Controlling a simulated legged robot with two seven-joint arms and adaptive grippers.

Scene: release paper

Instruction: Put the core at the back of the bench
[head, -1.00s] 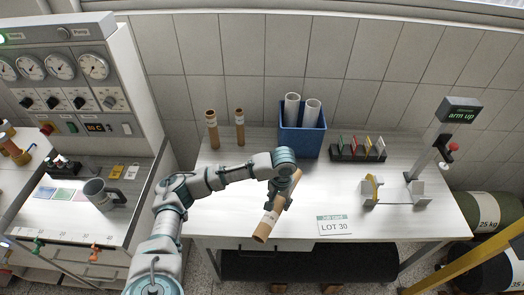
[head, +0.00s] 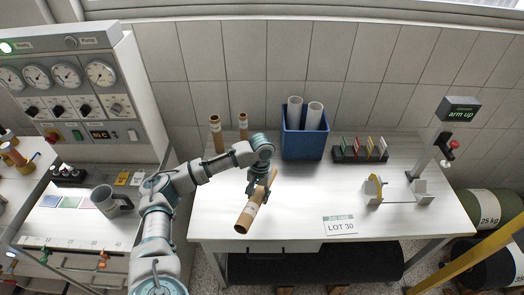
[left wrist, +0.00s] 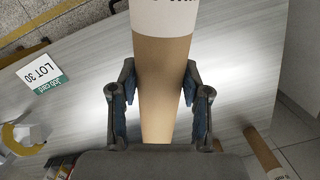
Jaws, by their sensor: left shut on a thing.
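The core is a brown cardboard tube (head: 244,218) with a white label band, in the head view over the front middle of the bench (head: 300,200). My left gripper (head: 259,190) is shut on it, with a finger on each side. In the left wrist view the tube (left wrist: 163,75) runs between the two fingers (left wrist: 160,100), its white printed band toward the top. It is tilted in the head view, its lower end toward the front edge. I cannot tell whether it touches the bench. My right gripper is not in view.
Two brown tubes stand upright at the back left, a taller one (head: 217,134) and a thinner one (head: 243,126). A blue bin (head: 305,146) holds white rolls. A card rack (head: 360,154), a small stand (head: 397,193) and the LOT 30 card (head: 340,226) are to the right.

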